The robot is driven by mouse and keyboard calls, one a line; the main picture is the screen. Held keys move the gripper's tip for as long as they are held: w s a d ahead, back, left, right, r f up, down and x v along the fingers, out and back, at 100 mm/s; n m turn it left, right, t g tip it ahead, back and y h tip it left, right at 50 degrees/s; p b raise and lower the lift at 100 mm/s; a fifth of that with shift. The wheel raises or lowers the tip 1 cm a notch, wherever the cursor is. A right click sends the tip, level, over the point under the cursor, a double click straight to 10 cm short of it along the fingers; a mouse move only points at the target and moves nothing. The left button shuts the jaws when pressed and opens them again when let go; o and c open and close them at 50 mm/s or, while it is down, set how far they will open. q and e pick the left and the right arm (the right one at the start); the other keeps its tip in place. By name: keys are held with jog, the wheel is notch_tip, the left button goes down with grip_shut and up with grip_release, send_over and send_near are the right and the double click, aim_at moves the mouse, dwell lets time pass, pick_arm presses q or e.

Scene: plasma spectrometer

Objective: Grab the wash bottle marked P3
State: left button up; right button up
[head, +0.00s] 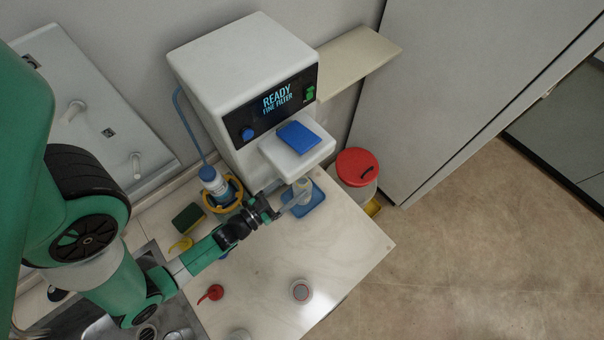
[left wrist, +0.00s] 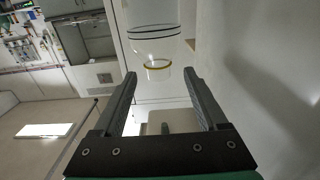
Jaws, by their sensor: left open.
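My left gripper (head: 288,196) is open and reaches over the blue tray (head: 309,203) under the front of the white instrument. A small pale container (head: 302,189) stands on that tray beside the fingertips. In the left wrist view the jaws (left wrist: 160,88) are apart with nothing between them. A clear cylinder (left wrist: 155,45) with a yellow ring shows beyond the tips. Wash-bottle-like tops with a red nozzle (head: 213,293) and a yellow nozzle (head: 183,243) show near my left arm. No P3 marking is readable. My right gripper is not in view.
The white instrument (head: 222,62) stands at the back. A blue-topped bottle (head: 213,181) sits by a yellow ring, left of the gripper. A green sponge (head: 188,218) lies nearby. A round container (head: 301,291) stands at the front. A red-lidded bin (head: 357,167) is beyond the right edge.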

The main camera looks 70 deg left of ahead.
pick_arm(q)
jog(key=shift+x, duration=3.6)
jog(key=shift+d, duration=0.1)
grip_shut()
